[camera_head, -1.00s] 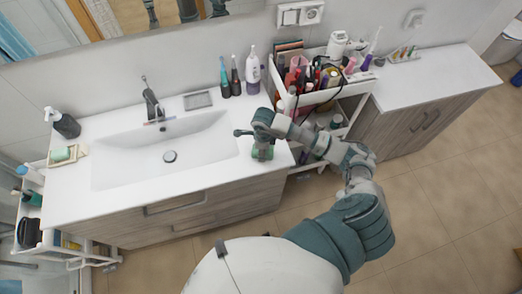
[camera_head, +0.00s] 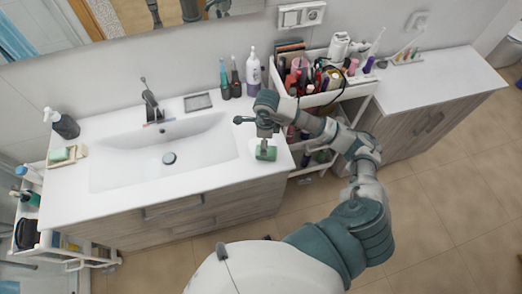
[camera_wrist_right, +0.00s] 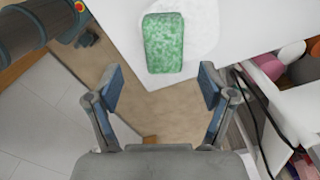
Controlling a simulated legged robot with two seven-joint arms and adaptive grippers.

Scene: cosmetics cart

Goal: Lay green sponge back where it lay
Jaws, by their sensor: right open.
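The green sponge (camera_head: 266,152) lies flat on the white countertop, right of the sink basin and near the counter's front right corner. In the right wrist view the sponge (camera_wrist_right: 164,43) lies ahead of the fingertips, on a pale rounded patch of the counter. My right gripper (camera_head: 266,132) is above the sponge in the head view. In the wrist view my right gripper (camera_wrist_right: 160,85) is open, its fingers wide apart with nothing between them, and clear of the sponge. My left gripper is not in view.
The sink basin (camera_head: 165,150) is left of the sponge. Bottles (camera_head: 253,72) stand behind it. A cart (camera_head: 345,92) packed with cosmetics stands right of the counter, close to my right arm. A soap dish (camera_head: 64,156) is at the far left.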

